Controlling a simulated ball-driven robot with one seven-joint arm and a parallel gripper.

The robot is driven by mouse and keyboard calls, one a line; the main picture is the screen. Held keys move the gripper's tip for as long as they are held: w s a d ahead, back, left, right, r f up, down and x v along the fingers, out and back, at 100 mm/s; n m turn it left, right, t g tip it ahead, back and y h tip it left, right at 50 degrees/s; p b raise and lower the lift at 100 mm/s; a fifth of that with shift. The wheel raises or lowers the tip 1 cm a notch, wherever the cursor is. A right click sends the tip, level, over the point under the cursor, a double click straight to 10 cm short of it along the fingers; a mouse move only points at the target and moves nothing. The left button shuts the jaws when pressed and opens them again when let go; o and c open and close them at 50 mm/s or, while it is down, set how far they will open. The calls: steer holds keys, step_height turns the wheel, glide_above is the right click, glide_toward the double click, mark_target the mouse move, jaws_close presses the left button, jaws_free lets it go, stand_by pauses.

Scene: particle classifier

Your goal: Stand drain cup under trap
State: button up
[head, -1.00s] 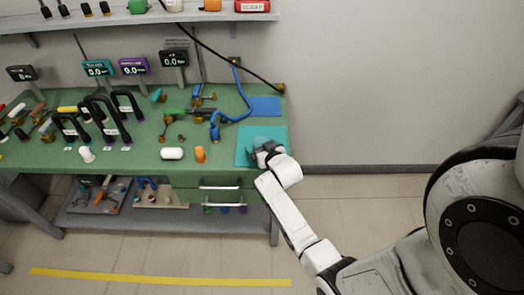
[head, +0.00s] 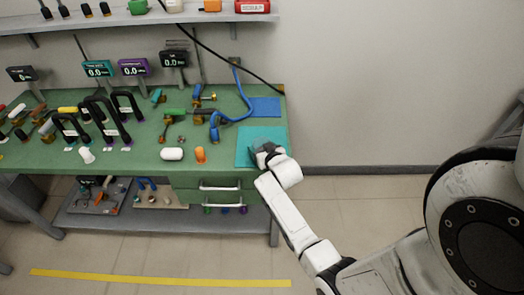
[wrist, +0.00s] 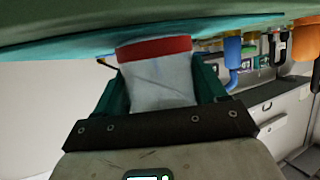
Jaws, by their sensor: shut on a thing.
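A whitish translucent cup with a red band (wrist: 153,80) shows in the wrist view. It sits between the two teal fingers of my gripper (wrist: 160,90), which is shut on it. The red-banded end is at or very near the teal mat (wrist: 75,52); I cannot tell whether it touches. In the head view my gripper (head: 266,152) is low over the teal mat (head: 245,146) at the bench's right front corner. The cup cannot be made out there. I cannot tell which fitting is the trap.
The green bench (head: 215,171) holds black arches (head: 105,112), a white capsule (head: 171,154), an orange piece (head: 200,154) and a blue hose (head: 240,108). A blue mat (head: 265,106) lies behind the teal one. Floor is open to the bench's right.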

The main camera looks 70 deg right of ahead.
mark_target(259, 138)
steer(key=shift+r, duration=0.55)
step_height(259, 138, up, 2)
steer(key=shift+r+p, duration=0.25)
steer(key=shift+p, duration=0.05)
steer(key=w+r+b+v, duration=0.1)
steer(key=r+v, duration=0.2)
steer(key=v, duration=1.3)
steer(key=shift+r+b, duration=0.25)
steer(key=shift+b, duration=0.1)
steer(key=w+a+f+n+t+y, duration=0.35)
steer(key=w+a+f, duration=0.35)
steer(key=w+a, duration=0.45)
steer(key=w+a+f+n+y, duration=0.1)
steer(key=a+f+n+y, duration=0.1)
steer(key=a, duration=0.8)
steer(key=w+a+f+n+y, duration=0.1)
steer(key=a+f+n+y, duration=0.2)
steer(key=a+f, duration=0.3)
steer(key=a+y, duration=0.1)
steer(key=a, duration=0.4)
steer(key=shift+w+a, duration=0.15)
steer(key=shift+w, duration=0.1)
